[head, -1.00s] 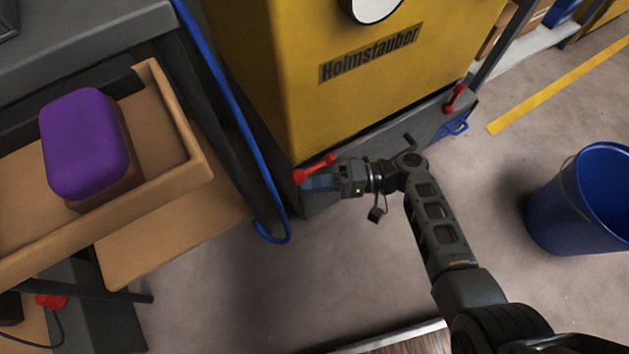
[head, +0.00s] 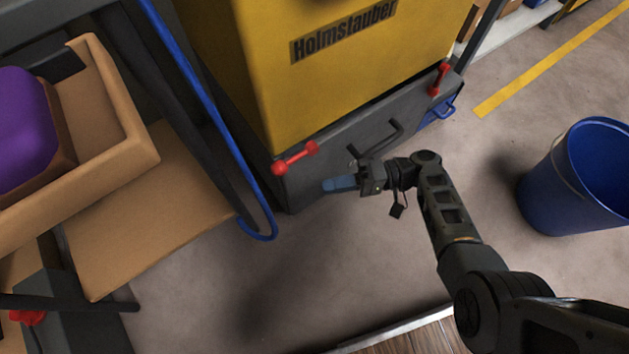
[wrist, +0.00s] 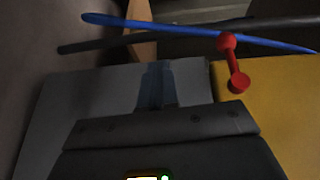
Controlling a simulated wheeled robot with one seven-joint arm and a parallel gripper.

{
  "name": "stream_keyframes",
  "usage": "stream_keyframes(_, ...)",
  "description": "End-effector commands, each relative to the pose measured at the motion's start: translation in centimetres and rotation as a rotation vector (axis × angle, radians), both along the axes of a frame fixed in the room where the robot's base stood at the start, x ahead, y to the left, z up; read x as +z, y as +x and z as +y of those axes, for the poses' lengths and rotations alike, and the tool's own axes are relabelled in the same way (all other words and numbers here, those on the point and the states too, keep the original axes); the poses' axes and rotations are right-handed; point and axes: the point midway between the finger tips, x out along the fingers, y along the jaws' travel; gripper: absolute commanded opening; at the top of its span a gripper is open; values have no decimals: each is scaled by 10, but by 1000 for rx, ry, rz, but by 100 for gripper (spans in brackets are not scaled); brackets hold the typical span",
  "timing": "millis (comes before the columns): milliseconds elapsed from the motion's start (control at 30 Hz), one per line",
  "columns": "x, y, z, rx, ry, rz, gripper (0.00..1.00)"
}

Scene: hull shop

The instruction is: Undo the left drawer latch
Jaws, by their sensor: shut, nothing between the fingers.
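The left drawer latch (head: 296,158) is a red bar with knobbed ends at the upper left of the grey drawer front (head: 335,165), under the yellow cabinet. It lies slanted, closer to level than the right red latch (head: 439,79), which stands steeper. My gripper (head: 332,185), with bluish fingers, is shut and empty, in front of the drawer and below right of the left latch, apart from it. In the wrist view the shut fingers (wrist: 157,85) point up the picture, and the left latch (wrist: 233,64) is to their right.
A dark drawer handle (head: 378,140) sticks out between the latches. A blue hose (head: 225,130) hangs just left of the cabinet, beside a wooden tray (head: 130,150) with a purple-topped object (head: 22,130). A blue bin (head: 545,190) stands right. The floor before the drawer is open.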

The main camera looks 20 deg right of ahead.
Motion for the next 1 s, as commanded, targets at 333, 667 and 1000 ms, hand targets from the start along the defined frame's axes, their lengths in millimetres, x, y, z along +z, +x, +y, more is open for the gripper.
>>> stream_keyframes(333, -9, -4, -23, 0, -1, -1, 0)
stream_keyframes(667, -9, -4, -22, 1, -1, -1, 0)
stream_keyframes(1000, -23, -15, -20, -13, -51, 24, 0)
